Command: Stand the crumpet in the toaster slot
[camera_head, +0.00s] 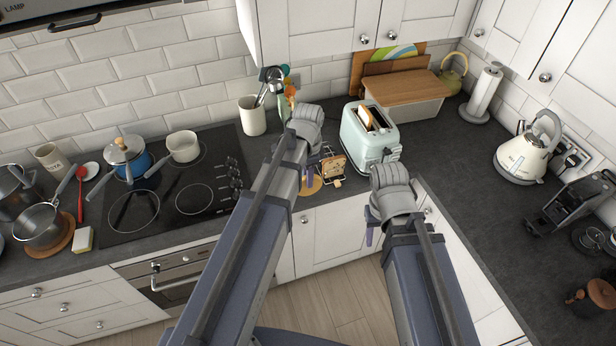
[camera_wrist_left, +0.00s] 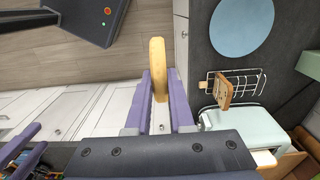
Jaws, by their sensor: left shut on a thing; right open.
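The crumpet (camera_head: 312,185) is a round, golden-tan disc. It shows nearly edge-on in the left wrist view (camera_wrist_left: 158,68), between the purple fingers of my left gripper (camera_wrist_left: 158,95). My left gripper (camera_head: 308,170) is shut on it, in front of the worktop edge and to the left of the toaster. The mint-green toaster (camera_head: 370,140) stands on the worktop, with a bread slice (camera_head: 364,115) showing in its top; it also shows in the left wrist view (camera_wrist_left: 243,130). My right gripper (camera_head: 370,236) is open, low in front of the cabinets; its fingers are partly hidden.
A wire toast rack (camera_wrist_left: 246,80) holding toast (camera_head: 335,167) stands close by the toaster. A blue disc (camera_wrist_left: 241,25) lies beyond the rack in the wrist view. A bread bin (camera_head: 405,95) stands behind the toaster. The hob (camera_head: 165,195) is left; clear worktop (camera_head: 450,165) lies right.

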